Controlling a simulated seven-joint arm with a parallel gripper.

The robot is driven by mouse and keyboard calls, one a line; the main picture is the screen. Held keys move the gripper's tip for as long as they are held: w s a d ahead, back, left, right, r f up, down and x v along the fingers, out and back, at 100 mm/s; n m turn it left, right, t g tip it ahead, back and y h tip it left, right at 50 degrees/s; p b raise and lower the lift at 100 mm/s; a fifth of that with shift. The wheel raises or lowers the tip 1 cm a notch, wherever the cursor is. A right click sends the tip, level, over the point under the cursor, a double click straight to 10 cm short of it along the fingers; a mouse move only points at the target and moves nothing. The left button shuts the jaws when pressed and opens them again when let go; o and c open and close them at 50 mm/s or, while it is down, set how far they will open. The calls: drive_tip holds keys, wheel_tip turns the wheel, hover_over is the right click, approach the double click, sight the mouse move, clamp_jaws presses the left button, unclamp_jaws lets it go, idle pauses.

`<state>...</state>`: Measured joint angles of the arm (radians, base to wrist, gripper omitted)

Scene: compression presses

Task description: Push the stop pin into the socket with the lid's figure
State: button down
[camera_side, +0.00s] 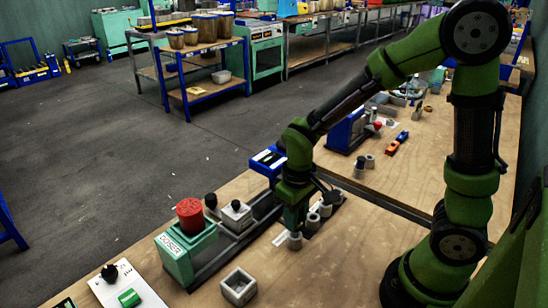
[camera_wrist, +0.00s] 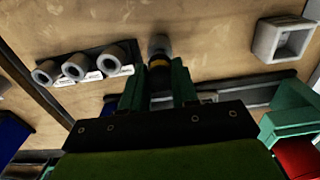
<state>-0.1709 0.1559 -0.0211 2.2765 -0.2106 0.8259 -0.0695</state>
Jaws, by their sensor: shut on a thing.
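My gripper (camera_wrist: 158,90) points down and is shut on a dark stop pin (camera_wrist: 158,72) with an orange-yellow band. A grey round part (camera_wrist: 159,42) is at the pin's far end in the wrist view; it shows below my fingers in the side view (camera_side: 294,241). I cannot tell whether it is part of the pin or a cup around it. Three grey ring sockets (camera_wrist: 76,66) stand in a row on a dark strip beside it, with white labels; they also show in the side view (camera_side: 325,210). The label figures and any figure on the lid are unreadable.
A green press housing (camera_side: 187,250) with a red cylinder (camera_side: 190,214) stands at the left on a dark rail. A light block with a black knob (camera_side: 237,215) is on that rail. An open grey square box (camera_side: 239,288) sits in front. Bare wood lies right of it.

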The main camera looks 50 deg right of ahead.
drive_tip(key=shift+r, duration=0.95)
idle(0.3)
drive_tip(key=shift+r, duration=1.9)
drive_tip(key=d+r+m, duration=0.2)
drive_tip(key=d+m, duration=0.4)
drive_tip(key=d, duration=1.4)
drive_tip(key=shift+f, duration=0.1)
drive_tip(key=shift+f, duration=2.85)
drive_tip(key=shift+f, duration=2.05)
